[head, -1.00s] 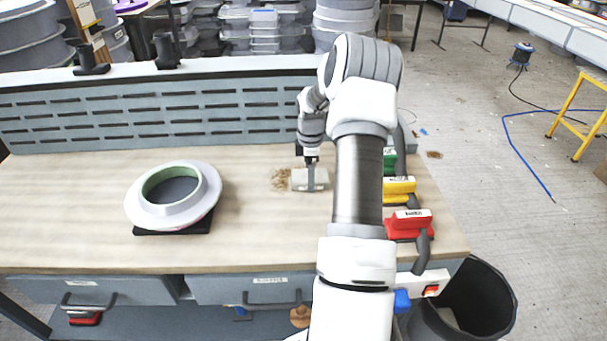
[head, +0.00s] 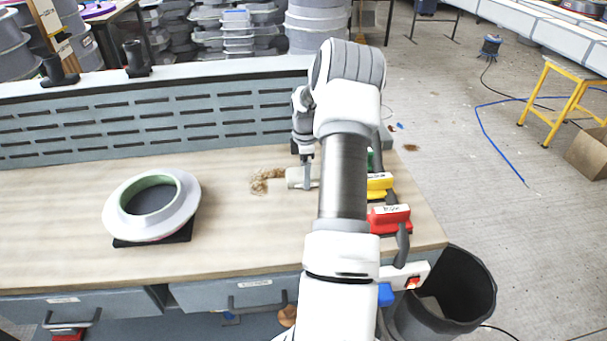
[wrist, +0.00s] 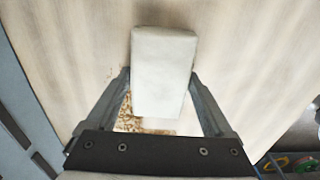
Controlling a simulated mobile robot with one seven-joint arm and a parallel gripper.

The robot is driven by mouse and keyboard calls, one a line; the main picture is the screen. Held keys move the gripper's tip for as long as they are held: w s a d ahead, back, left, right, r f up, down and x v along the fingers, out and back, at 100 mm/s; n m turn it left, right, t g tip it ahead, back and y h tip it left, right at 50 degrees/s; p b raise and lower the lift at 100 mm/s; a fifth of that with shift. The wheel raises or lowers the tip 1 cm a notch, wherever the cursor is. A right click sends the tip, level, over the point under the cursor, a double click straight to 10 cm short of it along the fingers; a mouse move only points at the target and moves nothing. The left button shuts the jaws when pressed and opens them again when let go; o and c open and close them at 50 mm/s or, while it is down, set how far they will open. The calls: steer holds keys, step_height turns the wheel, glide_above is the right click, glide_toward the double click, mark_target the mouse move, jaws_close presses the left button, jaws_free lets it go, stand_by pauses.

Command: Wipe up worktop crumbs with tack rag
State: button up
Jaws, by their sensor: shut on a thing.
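My gripper (head: 305,180) is shut on the tack rag (head: 295,177), a pale cream block. The rag is low over the worktop (head: 235,230), on or just above it; I cannot tell which. In the wrist view, the rag (wrist: 165,65) sits between the two fingers. Tan crumbs (head: 263,182) lie in a loose patch just left of the rag in the head view. In the wrist view, crumbs (wrist: 140,124) show below the rag, between the fingers. Any crumbs under the rag are hidden.
A white ring mould (head: 187,212) sits on a black pad at the worktop's left. Yellow (head: 380,182) and red (head: 391,212) handled tools line the right edge. A slotted grey panel (head: 150,125) closes the back. A dark bin (head: 478,290) stands at the front right.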

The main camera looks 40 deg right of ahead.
mark_target(262, 179)
steer(key=shift+w+d, duration=0.3)
steer(key=shift+w, duration=0.1)
steer(key=shift+w+a, duration=1.6)
steer(key=shift+a, duration=0.55)
steer(key=shift+w+a, duration=1.65)
steer(key=shift+a, duration=0.5)
steer(key=shift+w+a, duration=1.6)
steer(key=shift+a, duration=0.55)
steer(key=shift+w+d+f, duration=0.1)
steer(key=shift+w+d, duration=0.45)
steer(key=shift+w, duration=0.15)
steer(key=shift+s+d, duration=0.5)
steer(key=shift+d, duration=0.2)
steer(key=shift+s+d, duration=0.45)
steer(key=shift+d, duration=0.25)
steer(key=shift+s+d, duration=1.3)
steer(key=shift+d, duration=0.4)
steer(key=shift+s+d, duration=1.25)
steer(key=shift+d, duration=0.45)
steer(key=shift+s+d, duration=1.3)
steer(key=shift+d, duration=0.4)
steer(key=shift+r+p, duration=2.05)
steer(key=shift+r, duration=1.05)
steer(key=shift+r, duration=0.1)
